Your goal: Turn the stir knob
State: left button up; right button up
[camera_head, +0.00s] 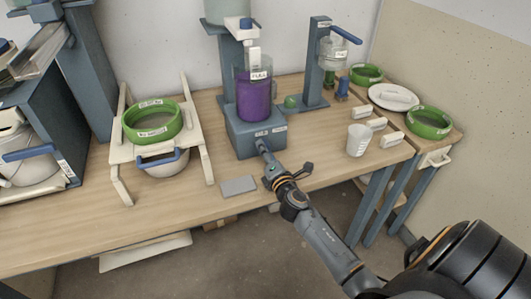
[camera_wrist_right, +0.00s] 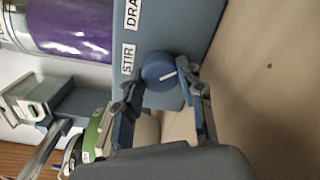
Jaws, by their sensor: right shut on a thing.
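The stir knob (camera_wrist_right: 157,72) is a round blue knob with a white pointer line, on the grey-blue front face of the mixer base (camera_head: 238,139). A white label reading STIR (camera_wrist_right: 128,59) is next to it. In the wrist view the pointer line points right and slightly up. My right gripper (camera_wrist_right: 164,82) has a finger on either side of the knob and is shut on it. In the head view the right gripper (camera_head: 265,155) reaches the front of the mixer base and hides the knob. My left gripper is not in view.
A clear vessel of purple glaze (camera_head: 254,98) stands on the mixer base. A grey plate (camera_head: 238,186) lies on the table in front. A white cup (camera_head: 358,140) stands to the right. A green-rimmed sieve (camera_head: 151,122) on a white stand is to the left.

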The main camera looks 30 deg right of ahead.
jog(key=shift+m, duration=0.6)
jog(key=shift+m, duration=0.3)
jog(key=o, duration=1.2)
jog(key=shift+c, duration=0.2)
jog(key=shift+s, duration=0.1)
jog(key=v, duration=1.2)
